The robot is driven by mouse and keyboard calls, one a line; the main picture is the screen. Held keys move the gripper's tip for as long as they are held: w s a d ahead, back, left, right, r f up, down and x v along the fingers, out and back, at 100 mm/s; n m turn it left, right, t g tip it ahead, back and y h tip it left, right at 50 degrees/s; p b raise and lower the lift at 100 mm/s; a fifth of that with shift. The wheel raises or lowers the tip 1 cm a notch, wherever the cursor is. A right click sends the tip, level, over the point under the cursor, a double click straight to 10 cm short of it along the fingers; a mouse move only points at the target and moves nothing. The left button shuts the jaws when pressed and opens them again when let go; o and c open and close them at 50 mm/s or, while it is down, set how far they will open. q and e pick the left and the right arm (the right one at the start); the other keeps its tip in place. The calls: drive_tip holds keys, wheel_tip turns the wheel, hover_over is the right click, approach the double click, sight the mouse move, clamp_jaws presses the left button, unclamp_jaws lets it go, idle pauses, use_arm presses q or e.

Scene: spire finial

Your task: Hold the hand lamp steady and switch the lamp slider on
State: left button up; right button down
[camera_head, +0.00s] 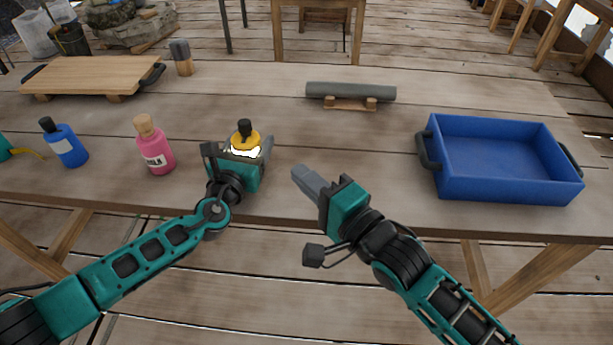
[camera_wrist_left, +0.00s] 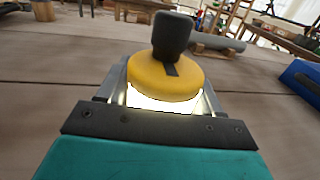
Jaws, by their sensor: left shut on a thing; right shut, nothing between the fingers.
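The hand lamp (camera_head: 246,140) stands on the table near its front edge, with a yellow top, a dark knob above it and a bright white glowing band below. It also shows upright in the left wrist view (camera_wrist_left: 165,75), where the glow is strong. My left gripper (camera_head: 243,153) is shut on the lamp, one finger on each side of its body. My right gripper (camera_head: 303,178) is shut and empty, to the right of the lamp and apart from it, near the table's front edge. I cannot make out the slider in either view; the lower lamp body is hidden by my left gripper.
A pink bottle (camera_head: 153,146) and a blue bottle (camera_head: 64,143) stand left of the lamp. A wooden board (camera_head: 92,75) lies at the back left. A grey roll (camera_head: 350,91) rests on a stand behind. A blue tray (camera_head: 507,188) is at the right. The middle table is clear.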

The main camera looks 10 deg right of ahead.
idle(0.3)
use_arm(q)
drive_tip(key=o, duration=1.2)
